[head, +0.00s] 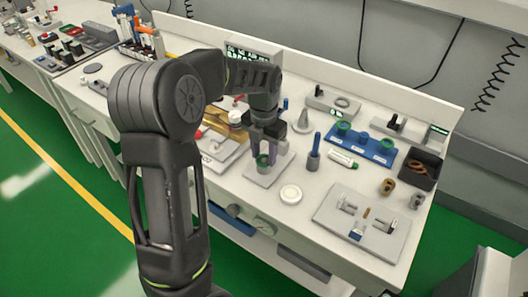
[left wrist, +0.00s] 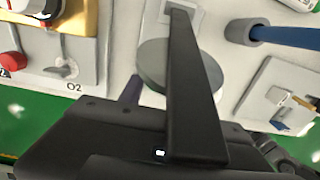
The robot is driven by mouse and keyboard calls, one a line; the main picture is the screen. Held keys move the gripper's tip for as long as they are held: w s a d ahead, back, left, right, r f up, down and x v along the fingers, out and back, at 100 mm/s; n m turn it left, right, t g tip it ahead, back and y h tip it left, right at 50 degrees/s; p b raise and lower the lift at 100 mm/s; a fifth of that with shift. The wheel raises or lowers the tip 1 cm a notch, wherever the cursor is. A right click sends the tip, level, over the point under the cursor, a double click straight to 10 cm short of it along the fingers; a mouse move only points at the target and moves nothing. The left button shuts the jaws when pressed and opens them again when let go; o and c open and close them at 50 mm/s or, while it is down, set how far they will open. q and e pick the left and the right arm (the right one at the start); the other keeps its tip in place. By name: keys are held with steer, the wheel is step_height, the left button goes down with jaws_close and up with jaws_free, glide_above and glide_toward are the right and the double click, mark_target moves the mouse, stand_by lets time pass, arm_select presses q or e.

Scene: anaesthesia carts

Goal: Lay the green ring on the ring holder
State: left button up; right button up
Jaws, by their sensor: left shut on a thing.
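My left gripper (head: 264,153) points down over a small pale plate (head: 262,180) in the middle of the bench. I cannot tell for sure which thing is the ring holder. My right gripper is not in view.
A blue rod in a grey base (head: 314,152) stands right of the gripper, also in the left wrist view (left wrist: 285,35). A white disc (head: 291,194) lies in front. A grey board (head: 363,222) with small parts and a dark bin (head: 421,168) are further right.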

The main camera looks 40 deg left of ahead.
arm_select(q)
steer(key=shift+f, duration=0.15)
steer(key=o, duration=1.3)
step_height(320, 180, up, 12)
steer(key=shift+r+b, duration=0.25)
steer(key=shift+b, duration=0.05)
steer(key=shift+f, duration=0.1)
stand_by(0.4)
